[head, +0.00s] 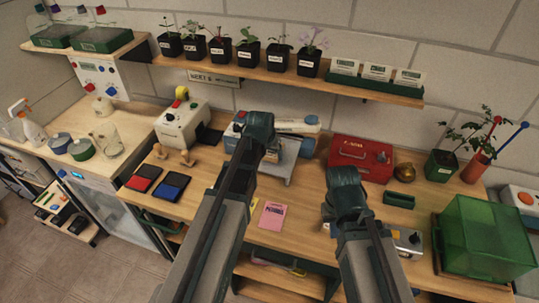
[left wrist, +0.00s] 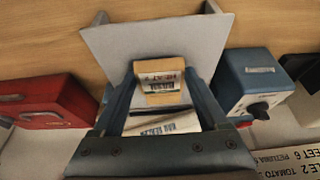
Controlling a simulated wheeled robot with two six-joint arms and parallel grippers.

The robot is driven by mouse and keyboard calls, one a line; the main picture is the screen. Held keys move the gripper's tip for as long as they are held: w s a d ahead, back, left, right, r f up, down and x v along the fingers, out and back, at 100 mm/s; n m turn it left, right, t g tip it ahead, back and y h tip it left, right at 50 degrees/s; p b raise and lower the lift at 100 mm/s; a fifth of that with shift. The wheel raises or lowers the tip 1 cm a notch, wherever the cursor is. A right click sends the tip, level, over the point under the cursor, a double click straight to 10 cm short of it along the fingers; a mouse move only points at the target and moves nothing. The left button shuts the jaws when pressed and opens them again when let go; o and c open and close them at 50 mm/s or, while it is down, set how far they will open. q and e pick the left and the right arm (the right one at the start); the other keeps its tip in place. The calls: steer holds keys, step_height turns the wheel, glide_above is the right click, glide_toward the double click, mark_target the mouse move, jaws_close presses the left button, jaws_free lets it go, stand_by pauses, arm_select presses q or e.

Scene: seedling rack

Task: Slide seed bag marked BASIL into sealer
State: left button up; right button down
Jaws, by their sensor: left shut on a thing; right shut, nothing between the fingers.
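My left gripper (head: 258,128) is above the sealer (head: 293,145), a grey-and-blue machine with a pale arm, partly hidden behind my wrist. In the left wrist view the gripper (left wrist: 160,78) is shut on a tan seed bag (left wrist: 158,68) with a white label. The label's print is too blurred to read surely as BASIL. Beyond the bag is a flat grey plate (left wrist: 110,45) of the sealer. A second white label (left wrist: 165,125) shows between the fingers nearer the wrist. I cannot tell whether the bag touches the sealer. My right gripper (head: 345,180) is shut and empty over the bench.
A red cash box (head: 360,155) stands right of the sealer. A green clear-sided crate (head: 485,235) is at the right. Red and blue pads (head: 158,183), a pink card (head: 272,215) and a white machine (head: 182,120) lie on the bench. Potted seedlings stand on the shelf (head: 260,77) above.

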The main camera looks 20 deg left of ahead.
arm_select(q)
steer(key=shift+w+f, duration=0.5)
steer(key=shift+w, duration=0.15)
arm_select(e)
steer(key=shift+f, duration=0.55)
arm_select(q)
steer(key=shift+w+r, duration=0.15)
steer(key=shift+w, duration=0.2)
arm_select(e)
steer(key=shift+r, duration=0.15)
arm_select(q)
steer(key=shift+w+d, duration=0.1)
steer(key=shift+w, duration=2.05)
steer(key=o, duration=1.2)
steer(key=shift+o, duration=0.2)
steer(key=shift+s, duration=0.1)
steer(key=p+v, duration=1.2)
steer(key=v, duration=0.1)
steer(key=shift+r, duration=0.35)
arm_select(e)
step_height(320, 180, up, 13)
